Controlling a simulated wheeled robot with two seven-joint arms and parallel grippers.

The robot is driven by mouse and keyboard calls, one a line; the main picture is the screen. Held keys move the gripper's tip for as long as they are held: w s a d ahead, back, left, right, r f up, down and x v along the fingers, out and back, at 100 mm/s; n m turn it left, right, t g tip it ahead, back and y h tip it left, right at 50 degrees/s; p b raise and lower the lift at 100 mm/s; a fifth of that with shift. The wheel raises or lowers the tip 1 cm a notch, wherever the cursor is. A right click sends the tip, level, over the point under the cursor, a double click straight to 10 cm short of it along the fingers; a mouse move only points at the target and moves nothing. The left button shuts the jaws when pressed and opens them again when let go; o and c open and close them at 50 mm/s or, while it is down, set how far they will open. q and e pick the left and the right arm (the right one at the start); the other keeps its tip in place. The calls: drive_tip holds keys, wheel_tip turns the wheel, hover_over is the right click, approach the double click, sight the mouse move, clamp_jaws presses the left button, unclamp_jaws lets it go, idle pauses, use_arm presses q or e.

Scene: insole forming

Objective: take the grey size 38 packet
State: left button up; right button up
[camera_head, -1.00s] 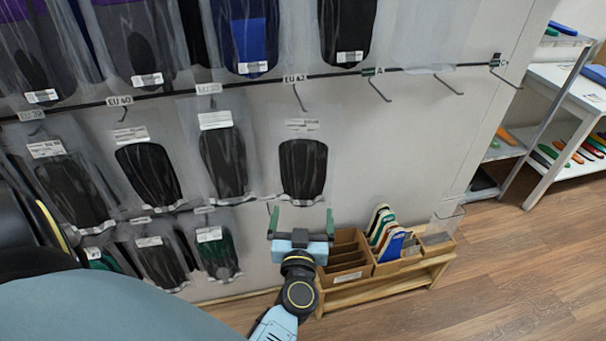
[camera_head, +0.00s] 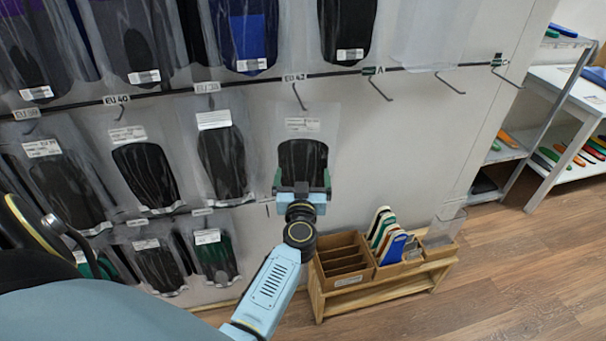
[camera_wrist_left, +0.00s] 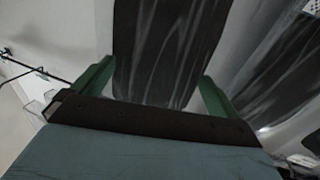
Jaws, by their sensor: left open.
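A clear packet with a dark grey-black insole (camera_head: 303,158) and a white label hangs on the wall rack, at the right end of the middle row. In the left wrist view a dark packet (camera_wrist_left: 158,45) fills the space between the open fingers (camera_wrist_left: 155,85). Contact cannot be told. The packet to its left (camera_head: 223,160) hangs under a tag that looks like EU 38, but the print is blurred. My right gripper is out of view.
Several similar packets hang close by at the left (camera_head: 148,172) and below (camera_head: 213,258). Bare hooks (camera_head: 378,88) stick out at the upper right. A wooden bench with boxes (camera_head: 345,258) stands on the floor below. A white shelf (camera_head: 562,90) is at the right.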

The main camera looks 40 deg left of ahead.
use_arm(q)
drive_tip(key=shift+w+a, duration=0.2)
drive_tip(key=shift+w, duration=0.05)
drive_tip(key=shift+c, duration=0.5)
drive_tip(key=c, duration=1)
drive_tip(key=shift+r, duration=0.1)
